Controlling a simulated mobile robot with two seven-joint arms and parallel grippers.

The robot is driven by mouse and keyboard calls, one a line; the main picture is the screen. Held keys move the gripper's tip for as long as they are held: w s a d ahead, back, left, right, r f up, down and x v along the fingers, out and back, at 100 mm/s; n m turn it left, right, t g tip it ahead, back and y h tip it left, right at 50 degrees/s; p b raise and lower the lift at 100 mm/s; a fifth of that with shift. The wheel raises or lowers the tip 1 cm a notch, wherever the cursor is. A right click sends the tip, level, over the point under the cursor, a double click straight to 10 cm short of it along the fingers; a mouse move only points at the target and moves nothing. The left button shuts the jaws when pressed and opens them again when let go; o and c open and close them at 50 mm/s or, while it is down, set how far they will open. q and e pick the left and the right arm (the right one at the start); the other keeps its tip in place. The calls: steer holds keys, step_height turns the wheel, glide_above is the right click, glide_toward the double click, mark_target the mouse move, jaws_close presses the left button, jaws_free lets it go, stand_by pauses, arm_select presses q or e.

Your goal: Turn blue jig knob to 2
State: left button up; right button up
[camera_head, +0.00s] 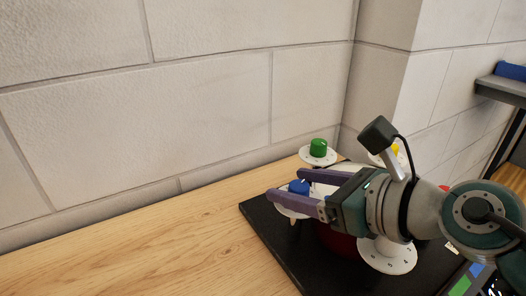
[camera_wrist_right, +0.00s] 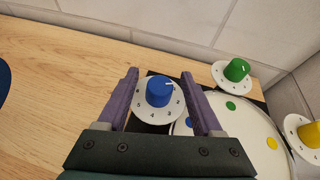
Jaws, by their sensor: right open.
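The blue jig knob (camera_head: 299,187) sits on a white numbered dial at the left corner of the black base. In the right wrist view the blue knob (camera_wrist_right: 159,92) shows from above, on its white dial (camera_wrist_right: 150,114). Its white pointer line points to the upper right; the number it meets is not clearly legible. My right gripper (camera_head: 285,183) is open, with one purple finger on each side of the knob. In the wrist view, gaps show between the knob and both fingers of the right gripper (camera_wrist_right: 160,90). My left gripper is not in view.
A green knob (camera_head: 318,147) on a white dial stands behind, and a yellow knob (camera_wrist_right: 308,134) is to the right. A white drum head with coloured dots (camera_wrist_right: 242,142) lies between them. The wooden bench (camera_head: 130,255) is clear at left; a pale block wall (camera_head: 180,110) stands behind.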

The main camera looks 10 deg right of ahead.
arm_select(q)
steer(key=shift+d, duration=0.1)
arm_select(e)
jaws_close()
stand_by(0.3)
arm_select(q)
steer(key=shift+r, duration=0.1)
arm_select(e)
steer(key=m+h+p, duration=0.1)
steer(key=p, duration=0.2)
steer(key=m+t+h+p, duration=0.1)
steer(key=m+h+p, duration=0.1)
steer(key=p, duration=0.2)
steer(key=shift+r+h, duration=0.3)
steer(key=shift+r, duration=0.05)
steer(key=shift+f+m+h+p, duration=0.3)
steer(key=shift+m+h+p, duration=0.15)
steer(key=shift+m+h, duration=0.25)
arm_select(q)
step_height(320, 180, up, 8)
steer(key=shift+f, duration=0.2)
arm_select(e)
steer(key=shift+t, duration=0.3)
